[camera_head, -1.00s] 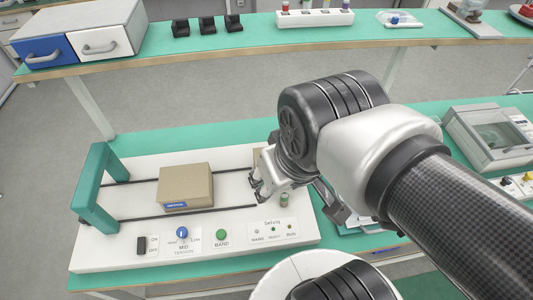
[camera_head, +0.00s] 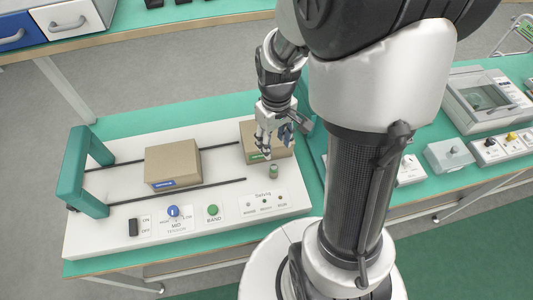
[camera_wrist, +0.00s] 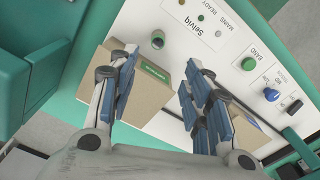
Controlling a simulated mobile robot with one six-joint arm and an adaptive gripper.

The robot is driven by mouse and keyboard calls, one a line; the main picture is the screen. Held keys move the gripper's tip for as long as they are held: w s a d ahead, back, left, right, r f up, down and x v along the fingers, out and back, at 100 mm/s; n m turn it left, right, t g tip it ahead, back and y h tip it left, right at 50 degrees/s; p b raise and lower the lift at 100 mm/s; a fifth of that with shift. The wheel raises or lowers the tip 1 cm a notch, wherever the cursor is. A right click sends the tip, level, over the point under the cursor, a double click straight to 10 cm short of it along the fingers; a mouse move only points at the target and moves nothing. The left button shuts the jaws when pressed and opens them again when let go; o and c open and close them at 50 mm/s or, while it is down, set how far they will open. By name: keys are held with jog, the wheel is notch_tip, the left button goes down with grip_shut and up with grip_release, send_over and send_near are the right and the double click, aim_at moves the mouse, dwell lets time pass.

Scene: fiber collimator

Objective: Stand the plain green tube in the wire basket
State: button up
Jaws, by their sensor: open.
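A small green cylinder (camera_head: 273,171), which looks like the green tube, stands upright on the white machine top, in front of the right cardboard box. From above it is a dark green round end in the wrist view (camera_wrist: 158,39). I cannot tell whether it is plain. My gripper (camera_head: 264,150) is open and empty, pointing down just behind and above the cylinder, over the right box. In the wrist view its blue-padded fingers (camera_wrist: 158,58) are spread apart, with the cylinder beyond their tips. I see no wire basket in these views.
A right cardboard box (camera_head: 268,142) with a green label sits under my gripper. A left cardboard box (camera_head: 172,164) lies between dark rails. A green arch (camera_head: 85,172) stands at the machine's left end. Control knobs (camera_head: 173,211) line its front. A lidded device (camera_head: 485,103) stands at right.

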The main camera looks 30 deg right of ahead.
jog(key=b, duration=0.3)
send_over(274, 167)
notch_tip(274, 167, down, 8)
jog(key=shift+s+a+f, duration=0.1)
jog(key=shift+a+f, duration=0.05)
notch_tip(274, 167, down, 5)
jog(key=shift+f+b, duration=0.15)
jog(key=shift+b, duration=1)
jog(key=shift+c, duration=0.5)
grip_shut()
